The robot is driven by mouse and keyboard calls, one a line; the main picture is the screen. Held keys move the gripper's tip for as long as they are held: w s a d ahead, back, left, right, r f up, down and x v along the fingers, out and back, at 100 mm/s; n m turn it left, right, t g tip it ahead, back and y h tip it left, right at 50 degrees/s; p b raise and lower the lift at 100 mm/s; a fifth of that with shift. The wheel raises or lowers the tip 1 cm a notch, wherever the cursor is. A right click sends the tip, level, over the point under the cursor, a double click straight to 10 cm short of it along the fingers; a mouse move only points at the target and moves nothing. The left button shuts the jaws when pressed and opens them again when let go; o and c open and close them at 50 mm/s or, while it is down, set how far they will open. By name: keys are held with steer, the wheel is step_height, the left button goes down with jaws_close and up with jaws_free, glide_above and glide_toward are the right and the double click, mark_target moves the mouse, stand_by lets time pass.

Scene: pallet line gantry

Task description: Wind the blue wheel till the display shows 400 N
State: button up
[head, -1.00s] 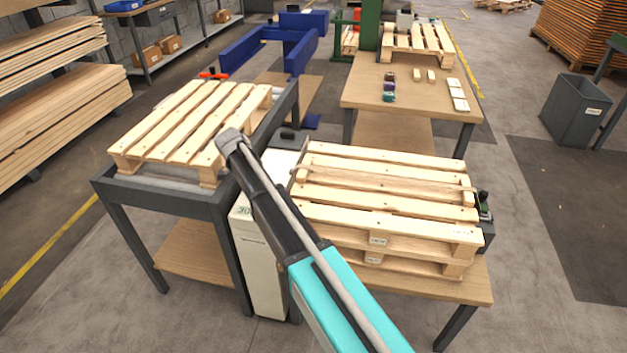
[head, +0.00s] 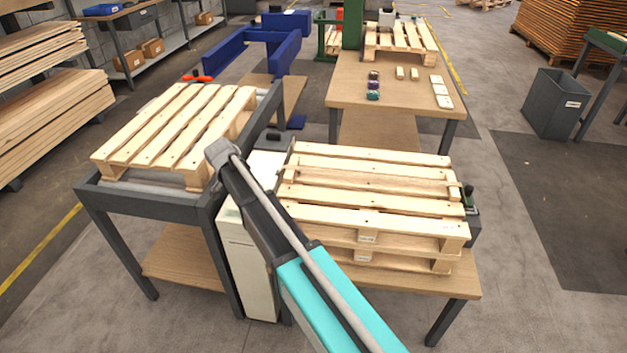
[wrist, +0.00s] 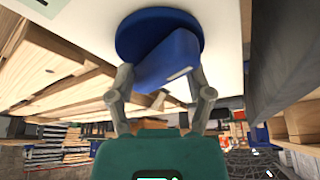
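The blue wheel (wrist: 136,30) shows in the wrist view as a round disc with a thick raised grip bar (wrist: 165,62), set against a pale panel (wrist: 70,20). The bar carries a short white mark. My gripper (wrist: 161,72) has one finger on each side of the bar, and both fingertips appear to touch it. In the head view my arm reaches down over a white cabinet (head: 250,270) between two pallet benches; the wheel and my fingers are hidden there. No readable force display shows in either view.
A pallet (head: 175,130) lies on the dark-framed stand (head: 150,205) at left. Stacked pallets (head: 370,215) fill the bench at right, close to my arm. A further table (head: 400,95) holds small parts. The floor at right is open, with a grey bin (head: 553,105) beyond.

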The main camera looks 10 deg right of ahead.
steer(key=n+y, duration=0.1)
steer(key=n, duration=0.1)
steer(key=n+t, duration=0.1)
steer(key=n, duration=0.2)
steer(key=shift+n+y, duration=0.3)
steer(key=shift+y, duration=0.1)
steer(key=shift+n+t+y, duration=0.15)
steer(key=shift+n+y, duration=0.45)
steer(key=shift+n, duration=0.9)
steer(key=shift+n+t+y, duration=0.15)
steer(key=shift+n+y, duration=0.45)
steer(key=shift+n, duration=0.9)
steer(key=a+p+v, duration=0.1)
steer(key=p+v, duration=1.2)
steer(key=v, duration=0.1)
steer(key=s+d+r+g+p, duration=0.1)
steer(key=s+d+p, duration=0.1)
steer(key=s+d, duration=0.4)
steer(key=s+d+r+m+g+p, duration=0.1)
steer(key=s+d+g+p, duration=0.1)
steer(key=s+d, duration=0.5)
steer(key=shift+s+d+r+h, duration=0.25)
steer(key=shift+d+r+h, duration=0.15)
steer(key=shift+d, duration=2.1)
steer(key=w+a+f+m+g+b, duration=0.1)
steer(key=w+a+m, duration=0.5)
steer(key=w+a, duration=1.2)
steer(key=shift+w+f+g+b, duration=0.3)
steer(key=shift+w+f+b, duration=0.2)
steer(key=shift+w+f, duration=0.05)
